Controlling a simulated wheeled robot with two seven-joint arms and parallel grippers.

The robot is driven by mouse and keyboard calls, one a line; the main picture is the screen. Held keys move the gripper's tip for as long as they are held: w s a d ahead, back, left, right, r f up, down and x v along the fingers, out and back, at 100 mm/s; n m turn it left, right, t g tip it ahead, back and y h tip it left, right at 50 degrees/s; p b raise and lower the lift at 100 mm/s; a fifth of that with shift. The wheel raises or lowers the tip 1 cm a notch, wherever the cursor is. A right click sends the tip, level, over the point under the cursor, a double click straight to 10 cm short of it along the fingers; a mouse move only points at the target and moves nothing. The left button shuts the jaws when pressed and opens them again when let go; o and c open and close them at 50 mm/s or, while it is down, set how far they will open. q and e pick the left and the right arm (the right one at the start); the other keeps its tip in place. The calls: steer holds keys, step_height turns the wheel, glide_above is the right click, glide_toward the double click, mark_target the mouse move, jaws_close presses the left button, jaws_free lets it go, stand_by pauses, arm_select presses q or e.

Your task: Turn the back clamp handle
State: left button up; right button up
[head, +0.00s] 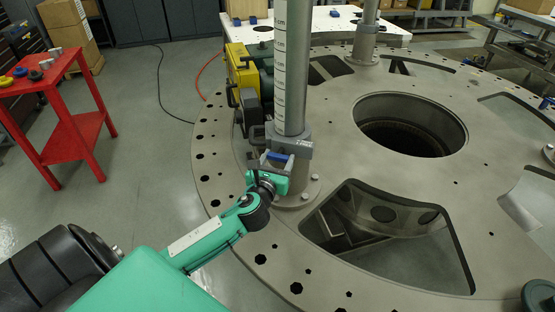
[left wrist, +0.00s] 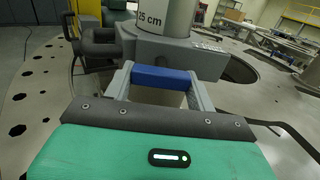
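A grey clamp (head: 295,148) sits around the near upright post (head: 293,70); it also shows in the left wrist view (left wrist: 180,55). A blue bar (head: 277,156), which looks like its handle, lies in front of the clamp and shows lengthwise in the left wrist view (left wrist: 161,78). My green left gripper (head: 276,162) is at the bar. Its two grey fingers stand wide apart, one at each end of the bar, seen in the left wrist view (left wrist: 162,85). Whether they touch the bar I cannot tell. My right gripper is not in view.
The turret plate (head: 335,150) has a round hole (head: 410,125) and large cutouts. Yellow (head: 245,75) and dark cases with handles stand close behind the clamp. A second post (head: 366,35) stands farther back. A red stand (head: 75,138) is at left; floor between is clear.

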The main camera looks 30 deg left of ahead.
arm_select(q)
steer(key=shift+c, duration=0.8)
steer(key=shift+n, duration=0.3)
steer(key=n, duration=0.3)
steer(key=shift+d+n, duration=0.15)
steer(key=shift+n, duration=0.15)
steer(key=n, duration=0.4)
steer(key=shift+d+r+n, duration=0.1)
steer(key=shift+n, duration=0.2)
steer(key=n, duration=0.6)
steer(key=shift+r, duration=0.15)
steer(key=shift+r+n, duration=0.1)
steer(key=shift+n, duration=1.4)
